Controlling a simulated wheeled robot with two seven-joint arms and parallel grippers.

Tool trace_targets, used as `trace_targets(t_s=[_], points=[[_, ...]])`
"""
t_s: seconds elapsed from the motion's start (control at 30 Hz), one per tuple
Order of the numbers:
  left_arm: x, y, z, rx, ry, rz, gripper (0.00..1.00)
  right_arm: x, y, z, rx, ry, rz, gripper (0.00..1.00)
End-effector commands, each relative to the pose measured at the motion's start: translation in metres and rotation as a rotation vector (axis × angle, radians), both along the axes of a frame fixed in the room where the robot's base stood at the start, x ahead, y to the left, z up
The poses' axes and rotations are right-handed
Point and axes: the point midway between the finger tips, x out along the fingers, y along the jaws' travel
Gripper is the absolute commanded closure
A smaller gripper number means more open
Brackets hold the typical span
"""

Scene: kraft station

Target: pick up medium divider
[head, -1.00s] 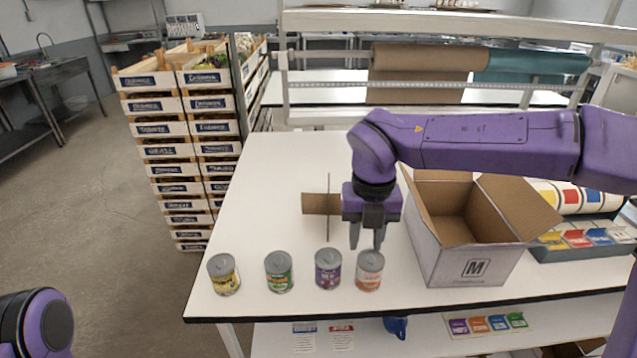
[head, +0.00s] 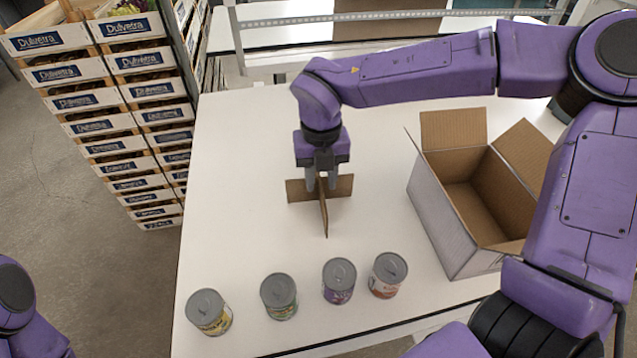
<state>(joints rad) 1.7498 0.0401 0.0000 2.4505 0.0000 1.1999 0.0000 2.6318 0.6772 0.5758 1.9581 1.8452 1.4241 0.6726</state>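The medium divider (head: 326,216) is a brown cardboard cross of two interlocked panels, standing upright on the white table. My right gripper (head: 322,182) points straight down over it. Its fingers are apart, one on either side of the middle of the cross, with cardboard between them. Whether they touch the panels cannot be told. The divider rests on the table; its middle is partly hidden by the fingers. My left gripper is out of view; only a part of my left arm shows at the lower left.
An open cardboard box (head: 437,211) stands on the table (head: 228,230) to the right, flaps spread. Several cans stand along the front edge, among them a yellow-labelled can (head: 209,312) and a purple-labelled can (head: 339,281). Stacked crates (head: 116,110) stand left of the table. Table left of the divider is clear.

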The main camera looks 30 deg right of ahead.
Motion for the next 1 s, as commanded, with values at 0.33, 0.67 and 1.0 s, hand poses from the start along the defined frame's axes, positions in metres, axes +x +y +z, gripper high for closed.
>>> trace_targets(t_s=[0.33,0.67,1.0], points=[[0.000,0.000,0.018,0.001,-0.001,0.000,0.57,-0.005,-0.002,-0.052,-0.001,0.003,0.000,0.66],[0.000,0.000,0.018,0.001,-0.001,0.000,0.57,-0.005,-0.001,-0.061,0.000,-0.001,-0.001,0.76],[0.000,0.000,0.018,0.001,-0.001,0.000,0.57,-0.004,-0.001,-0.061,0.001,-0.001,-0.001,1.00]])
